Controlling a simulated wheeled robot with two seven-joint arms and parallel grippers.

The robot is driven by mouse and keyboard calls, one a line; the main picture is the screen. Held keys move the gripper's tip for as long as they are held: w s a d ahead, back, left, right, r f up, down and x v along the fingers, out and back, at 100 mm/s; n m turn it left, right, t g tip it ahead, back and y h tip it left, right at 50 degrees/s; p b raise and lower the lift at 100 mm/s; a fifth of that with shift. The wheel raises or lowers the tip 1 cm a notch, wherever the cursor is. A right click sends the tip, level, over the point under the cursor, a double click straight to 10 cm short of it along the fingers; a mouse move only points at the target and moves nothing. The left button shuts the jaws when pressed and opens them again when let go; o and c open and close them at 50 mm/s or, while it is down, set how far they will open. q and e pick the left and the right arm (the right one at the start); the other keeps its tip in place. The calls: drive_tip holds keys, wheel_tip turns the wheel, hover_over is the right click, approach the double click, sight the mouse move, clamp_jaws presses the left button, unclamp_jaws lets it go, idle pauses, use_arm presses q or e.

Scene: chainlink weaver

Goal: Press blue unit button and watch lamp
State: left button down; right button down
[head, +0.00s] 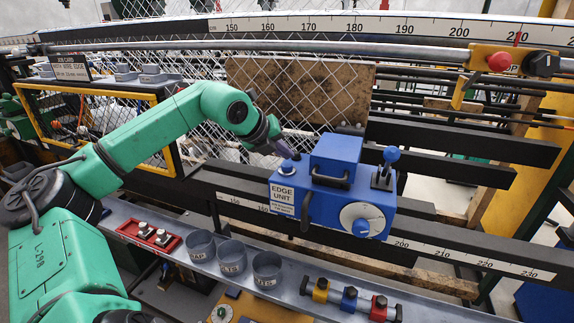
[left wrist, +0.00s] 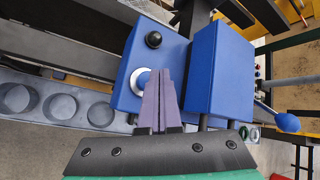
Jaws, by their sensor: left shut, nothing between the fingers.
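The blue edge unit (head: 334,190), labelled EDGE UNIT, sits on the dark rail. Its top left carries a blue button (head: 285,150) in a pale ring and a small dark dome (head: 296,157), which may be the lamp and looks unlit. My left gripper (head: 276,147) is shut and empty, its purple fingers pointing at the button. In the left wrist view the fingertips (left wrist: 163,72) overlap the right edge of the button (left wrist: 142,80); I cannot tell whether they touch it. The dark dome (left wrist: 153,39) is clear of them. My right gripper is out of view.
The unit's raised block (left wrist: 220,70) stands close right of the fingers. A blue-knobbed lever (head: 391,155) and a white dial (head: 361,219) are on its right. Chain-link mesh hangs behind.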

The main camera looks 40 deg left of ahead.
sight(285, 167)
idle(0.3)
use_arm(q)
drive_tip(key=shift+f+b, duration=0.45)
drive_tip(key=shift+f+b, duration=0.5)
idle(0.5)
drive_tip(key=shift+r, duration=0.1)
drive_tip(key=shift+r+p, duration=0.85)
drive_tip(key=shift+p, duration=0.15)
wheel_tip(285, 167, up, 5)
drive_tip(key=p, duration=0.5)
drive_tip(key=shift+r, duration=0.1)
